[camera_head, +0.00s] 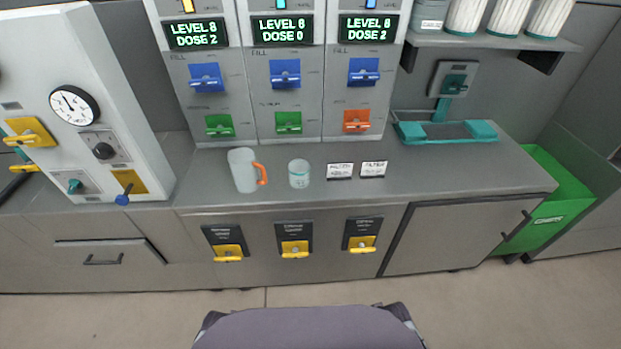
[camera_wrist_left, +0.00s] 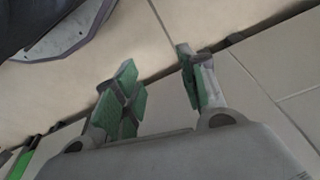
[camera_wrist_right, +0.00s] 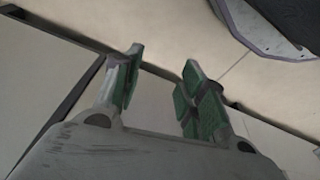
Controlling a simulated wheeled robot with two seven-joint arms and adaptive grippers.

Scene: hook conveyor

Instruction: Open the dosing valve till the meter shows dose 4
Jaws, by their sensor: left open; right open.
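Three meter displays hang on the grey panel in the head view. I cannot tell which handle is the dosing valve. My left gripper (camera_wrist_left: 160,80) is open and empty over the floor. My right gripper (camera_wrist_right: 160,80) is also open and empty; neither shows in the head view.
A jug with an orange handle (camera_head: 243,169), a cup (camera_head: 299,174) and two label cards (camera_head: 340,170) stand on the counter (camera_head: 440,165). Yellow handles (camera_head: 295,247) sit on the cabinet front. A gauge cabinet (camera_head: 75,60) is left, a green bin (camera_head: 560,195) right.

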